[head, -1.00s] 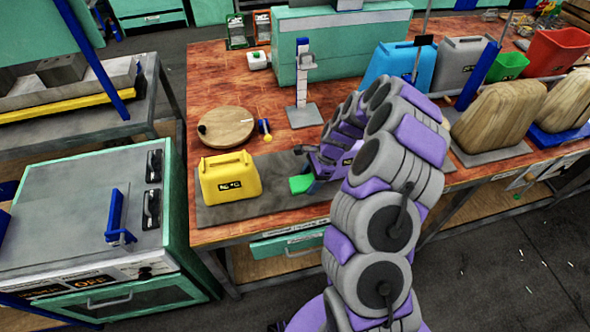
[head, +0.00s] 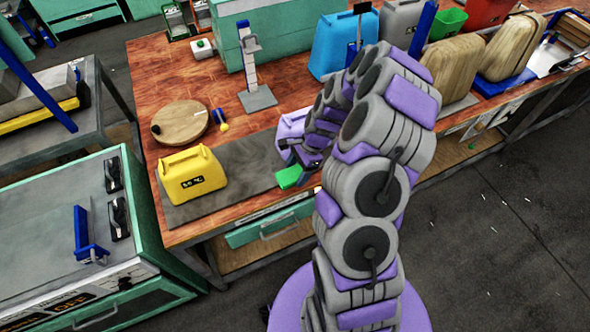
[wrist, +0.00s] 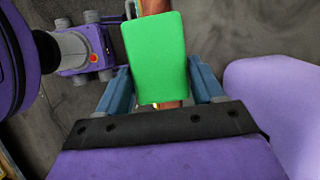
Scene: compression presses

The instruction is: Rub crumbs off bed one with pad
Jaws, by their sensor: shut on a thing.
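My gripper (wrist: 160,88) is shut on a green pad (wrist: 155,55), its blue fingers on either side of it. In the head view the pad (head: 289,177) is over or at the front right of the grey mat (head: 235,190) on the wooden bench; I cannot tell whether it touches. A yellow canister (head: 192,174) stands on the mat's left part. No surface is clearly marked as bed one, and I make out no crumbs on the mat.
A round wooden board (head: 180,122), a small blue-and-yellow tool (head: 220,120) and a grey stand (head: 257,97) lie behind the mat. A blue canister (head: 335,45) and wooden shapes (head: 510,45) line the bench. The floor at right is open.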

